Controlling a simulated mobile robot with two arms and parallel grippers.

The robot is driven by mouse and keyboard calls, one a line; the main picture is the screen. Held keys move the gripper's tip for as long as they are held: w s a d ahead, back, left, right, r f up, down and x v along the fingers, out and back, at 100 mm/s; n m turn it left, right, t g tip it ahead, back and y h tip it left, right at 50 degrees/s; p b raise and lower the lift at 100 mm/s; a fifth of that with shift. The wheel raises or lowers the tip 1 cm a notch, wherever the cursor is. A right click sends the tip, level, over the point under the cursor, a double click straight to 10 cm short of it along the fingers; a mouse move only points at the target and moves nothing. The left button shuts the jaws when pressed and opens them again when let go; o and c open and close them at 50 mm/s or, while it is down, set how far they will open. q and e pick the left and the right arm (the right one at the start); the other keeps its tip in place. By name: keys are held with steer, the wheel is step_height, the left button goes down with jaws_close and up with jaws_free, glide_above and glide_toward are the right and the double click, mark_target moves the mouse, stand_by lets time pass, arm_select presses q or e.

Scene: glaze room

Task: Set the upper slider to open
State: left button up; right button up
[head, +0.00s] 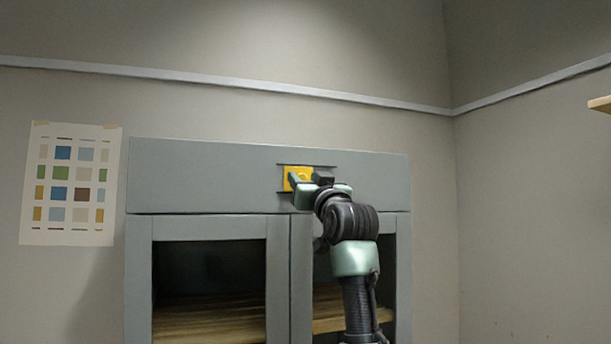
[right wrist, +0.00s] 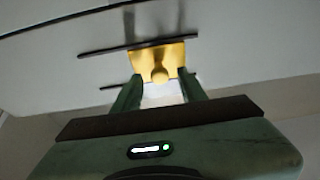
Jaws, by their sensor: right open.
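A yellow slider plate (head: 289,183) sits between two dark rails on the grey upper panel of the cabinet. In the right wrist view the slider (right wrist: 145,58) shows a round yellow knob (right wrist: 160,76) on its face. My right gripper (head: 308,183) is at the slider in the head view and hides part of it. In the right wrist view the open fingers (right wrist: 160,88) stand either side of the knob, with space between them and it. I cannot tell whether they touch the plate. My left gripper is not in view.
The grey cabinet (head: 200,180) has two framed openings below the panel, with wooden shelves (head: 210,318) inside. A colour chart (head: 70,185) hangs on the wall at the left. A wooden ledge (head: 600,104) juts in at the right edge. The wall right of the cabinet is bare.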

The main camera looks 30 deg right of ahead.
steer(key=shift+w+f, duration=0.1)
jaws_close()
stand_by(1.3)
